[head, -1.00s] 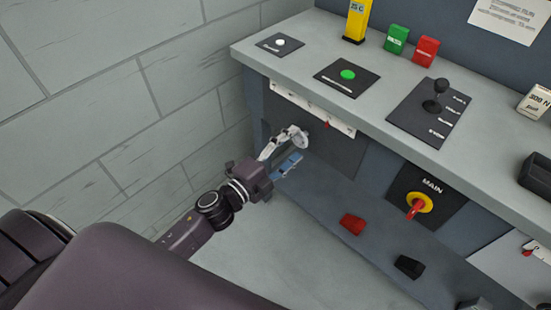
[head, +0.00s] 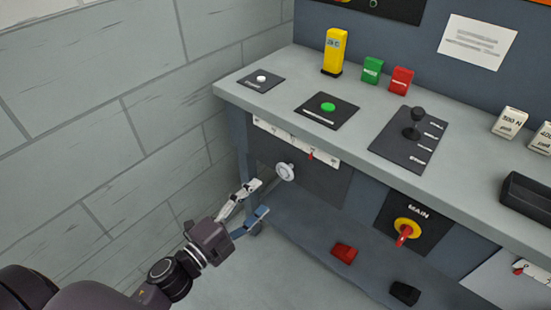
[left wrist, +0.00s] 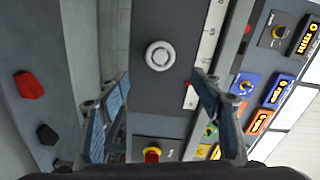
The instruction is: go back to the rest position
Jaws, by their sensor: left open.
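My left gripper (head: 254,202) is open and empty in the head view, in front of the lower panel of the console. A round white-grey knob (head: 286,172) on that panel is just beyond its fingertips, apart from them. In the left wrist view the two blue-padded fingers (left wrist: 160,95) are spread wide, and the knob (left wrist: 160,55) shows between and beyond them. Nothing is between the fingers. My right gripper is in neither view.
The console worktop (head: 280,106) overhangs the panel, with a scale strip (head: 295,142) under its edge. A red-and-yellow MAIN switch (head: 406,231) is to the right. A red block (head: 344,252) and black block (head: 405,293) lie low. A block wall (head: 90,130) stands left.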

